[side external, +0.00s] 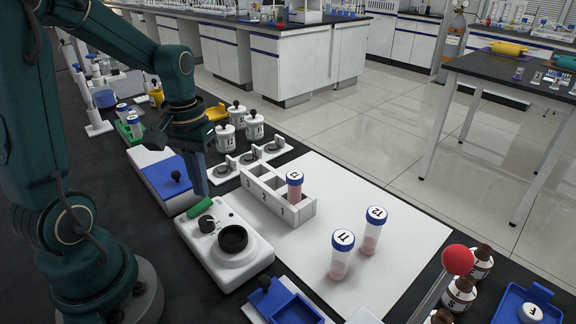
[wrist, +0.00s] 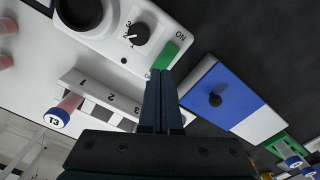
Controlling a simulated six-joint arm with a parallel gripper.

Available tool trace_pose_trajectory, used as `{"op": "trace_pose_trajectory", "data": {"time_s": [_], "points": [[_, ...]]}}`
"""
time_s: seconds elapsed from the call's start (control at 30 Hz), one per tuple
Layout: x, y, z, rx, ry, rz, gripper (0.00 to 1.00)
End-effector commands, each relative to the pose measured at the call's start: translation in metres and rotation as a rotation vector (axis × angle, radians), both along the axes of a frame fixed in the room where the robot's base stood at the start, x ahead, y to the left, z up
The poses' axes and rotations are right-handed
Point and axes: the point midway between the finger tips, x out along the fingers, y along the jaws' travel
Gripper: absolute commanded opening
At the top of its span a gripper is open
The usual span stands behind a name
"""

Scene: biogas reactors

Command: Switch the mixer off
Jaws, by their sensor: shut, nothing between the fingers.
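The mixer (side external: 228,262) is a white unit with a round black cup (side external: 233,238), a dial knob (side external: 206,223) and a green switch (side external: 199,207). In the wrist view the green switch (wrist: 166,55) lies between the marks ON and 0, and the dial (wrist: 137,34) is beside it. Which way the switch is tipped I cannot tell. My gripper (side external: 201,192) points down just above the switch, shut and empty. In the wrist view its closed fingertips (wrist: 160,74) are at the switch's 0 end. Whether they touch it is unclear.
A white rack (side external: 300,212) with a blue-capped tube (side external: 295,184) stands right of the mixer. Two capped tubes (side external: 342,254) (side external: 375,231) stand on the white mat (side external: 400,262). A blue-and-white box (side external: 165,180) with a black knob is behind the mixer.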

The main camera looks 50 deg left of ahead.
Motion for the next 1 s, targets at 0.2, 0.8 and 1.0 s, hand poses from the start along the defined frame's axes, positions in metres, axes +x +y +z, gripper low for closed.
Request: {"op": "trace_pose_trajectory", "data": {"time_s": [0.2,0.8,1.0], "points": [[0.000,0.000,-0.004,-0.001,0.002,0.000,0.00],[0.000,0.000,-0.012,-0.001,0.001,0.000,0.00],[0.000,0.000,-0.015,-0.001,0.002,0.000,0.00]]}}
